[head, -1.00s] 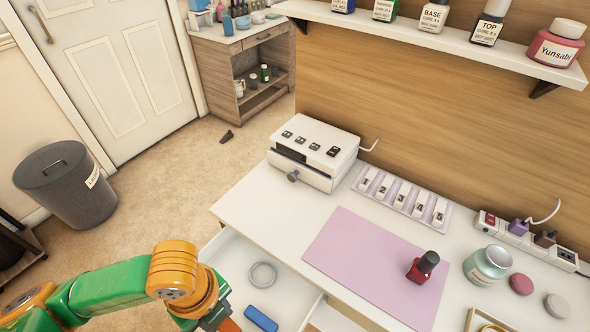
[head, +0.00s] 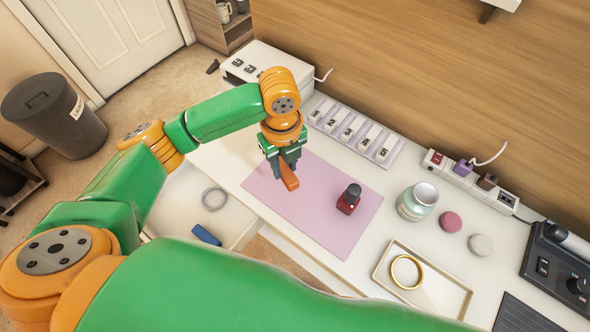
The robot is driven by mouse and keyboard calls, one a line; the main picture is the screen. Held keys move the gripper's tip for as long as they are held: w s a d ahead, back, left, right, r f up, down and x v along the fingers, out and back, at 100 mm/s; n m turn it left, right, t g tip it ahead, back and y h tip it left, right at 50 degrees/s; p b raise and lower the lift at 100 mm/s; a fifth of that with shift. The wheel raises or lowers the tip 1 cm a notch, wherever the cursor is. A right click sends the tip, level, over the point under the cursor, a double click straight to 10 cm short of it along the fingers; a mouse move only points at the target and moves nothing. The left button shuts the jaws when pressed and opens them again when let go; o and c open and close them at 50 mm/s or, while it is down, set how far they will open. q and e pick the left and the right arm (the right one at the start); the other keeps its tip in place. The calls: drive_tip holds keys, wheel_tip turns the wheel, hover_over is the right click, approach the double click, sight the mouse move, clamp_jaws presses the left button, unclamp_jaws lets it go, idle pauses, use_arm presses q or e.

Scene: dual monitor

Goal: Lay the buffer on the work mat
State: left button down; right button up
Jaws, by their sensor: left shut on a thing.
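The buffer (head: 289,177) is a small orange block. My left gripper (head: 286,163) is shut on it and holds it tilted, pointing down, over the left part of the work mat. The pink work mat (head: 320,222) lies flat on the white desk. I cannot tell for sure whether the buffer's lower end touches the mat or hangs just above it. My right gripper is not in view.
A red bottle with a dark cap (head: 349,199) stands on the mat's right part. The open drawer (head: 180,205) holds a grey ring (head: 214,199) and a blue block (head: 206,235). A jar (head: 417,202) and a tray with a gold ring (head: 450,293) stand to the right.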

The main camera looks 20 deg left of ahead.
sight(292, 171)
use_arm(q)
drive_tip(key=w+f, duration=0.2)
drive_tip(key=f, duration=0.1)
drive_tip(key=w+f, duration=0.1)
drive_tip(key=shift+w+d+f, duration=0.1)
drive_tip(key=shift+d+f, duration=0.05)
drive_tip(key=shift+d, duration=0.2)
wheel_tip(292, 171, down, 3)
drive_tip(key=shift+r+b, duration=0.1)
drive_tip(key=shift+b, duration=0.25)
drive_tip(key=shift+f, duration=0.2)
drive_tip(key=c, duration=0.6)
unclamp_jaws()
wheel_tip(292, 171, up, 12)
drive_tip(key=shift+r+p, duration=0.2)
drive_tip(key=shift+p, duration=0.2)
drive_tip(key=shift+f, duration=0.1)
